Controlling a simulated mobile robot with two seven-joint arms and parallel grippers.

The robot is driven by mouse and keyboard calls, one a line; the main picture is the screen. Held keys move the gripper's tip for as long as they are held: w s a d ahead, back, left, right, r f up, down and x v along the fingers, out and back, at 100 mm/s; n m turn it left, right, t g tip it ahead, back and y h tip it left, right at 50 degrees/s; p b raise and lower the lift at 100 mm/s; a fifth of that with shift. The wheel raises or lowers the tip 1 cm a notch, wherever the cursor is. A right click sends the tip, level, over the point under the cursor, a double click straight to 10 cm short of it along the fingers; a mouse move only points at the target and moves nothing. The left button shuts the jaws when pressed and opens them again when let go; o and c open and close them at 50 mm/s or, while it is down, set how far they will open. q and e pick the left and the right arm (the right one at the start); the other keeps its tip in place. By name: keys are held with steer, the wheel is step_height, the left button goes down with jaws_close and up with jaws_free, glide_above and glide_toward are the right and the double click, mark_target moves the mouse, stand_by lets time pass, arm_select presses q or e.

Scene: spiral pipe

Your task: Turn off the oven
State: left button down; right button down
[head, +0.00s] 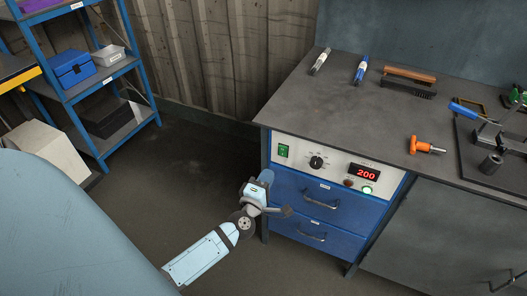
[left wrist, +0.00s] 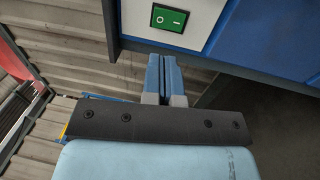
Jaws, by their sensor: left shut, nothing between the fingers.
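The oven control panel (head: 330,165) is a white strip on the front of a workbench. It carries a green rocker switch (head: 283,150) at its left end, a black dial (head: 316,162), and a display (head: 366,173) glowing red with 200. My left gripper (head: 266,176) is below the switch, near the cabinet's left front edge. In the left wrist view, its blue fingers (left wrist: 163,75) are shut and empty, pointing toward the panel, with the switch (left wrist: 169,18) beyond the tips. My right gripper is not in view.
Blue drawers (head: 318,205) with handles are under the panel. On the benchtop (head: 335,105) are an orange-handled tool (head: 425,145), brushes and markers. A blue shelf rack (head: 70,97) stands at the left. The floor between is clear.

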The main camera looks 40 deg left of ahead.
mark_target(282, 150)
arm_select(q)
steer(key=x, duration=0.8)
steer(key=shift+w+a, duration=0.1)
steer(key=shift+w, duration=0.35)
steer(key=shift+r, duration=0.1)
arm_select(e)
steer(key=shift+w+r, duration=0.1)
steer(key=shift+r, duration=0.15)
